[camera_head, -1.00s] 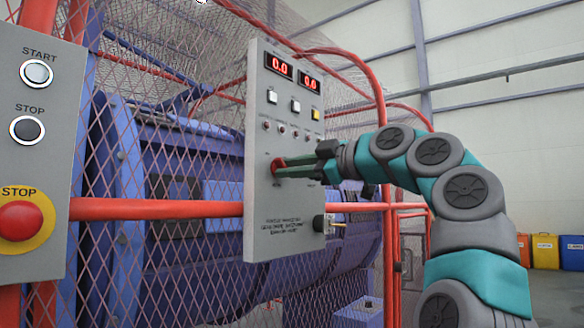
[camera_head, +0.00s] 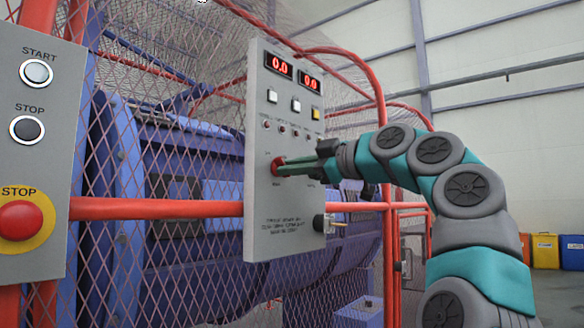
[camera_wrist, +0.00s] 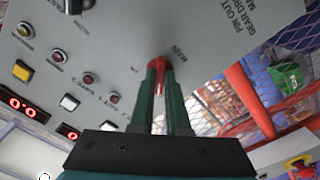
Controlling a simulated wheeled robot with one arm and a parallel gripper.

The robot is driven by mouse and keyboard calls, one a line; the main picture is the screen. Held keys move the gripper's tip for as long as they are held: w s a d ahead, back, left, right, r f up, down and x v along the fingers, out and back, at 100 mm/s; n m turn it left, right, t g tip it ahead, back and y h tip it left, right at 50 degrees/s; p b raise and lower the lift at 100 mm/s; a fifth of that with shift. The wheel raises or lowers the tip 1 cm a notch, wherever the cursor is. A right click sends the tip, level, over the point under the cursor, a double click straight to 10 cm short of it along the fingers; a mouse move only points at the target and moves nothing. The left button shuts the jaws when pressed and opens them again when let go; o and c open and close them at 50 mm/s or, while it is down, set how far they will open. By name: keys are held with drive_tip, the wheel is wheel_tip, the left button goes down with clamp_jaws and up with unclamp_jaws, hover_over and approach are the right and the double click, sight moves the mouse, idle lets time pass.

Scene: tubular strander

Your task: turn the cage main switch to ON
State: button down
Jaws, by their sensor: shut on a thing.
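The cage main switch (camera_head: 278,166) is a red rotary knob on the grey control panel (camera_head: 285,205). It also shows in the wrist view (camera_wrist: 157,65), between the fingertips. My gripper (camera_head: 284,168) reaches in from the right with its dark green fingers closed on the knob. In the wrist view my gripper (camera_wrist: 158,75) has one finger on each side of the knob. The fingers hide much of the knob, and the small labels around it are too blurred to read, so I cannot tell its position.
Above the knob are small indicator lamps, push buttons and two red displays (camera_head: 279,66) reading 0.0. A key-like part (camera_head: 325,225) sticks out at the panel's lower right. A mesh guard with red rails (camera_head: 155,209) stands behind. A red stop button (camera_head: 22,220) is at the left.

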drive_tip(key=shift+r+m+p, duration=0.1)
drive_tip(key=shift+m+p, duration=4.5)
drive_tip(key=shift+m, duration=4)
drive_tip(key=c, duration=0.9)
unclamp_jaws()
drive_tip(key=shift+d, duration=0.1)
drive_tip(key=v, duration=0.7)
drive_tip(key=shift+s+d+b, duration=0.25)
drive_tip(key=shift+b, duration=0.2)
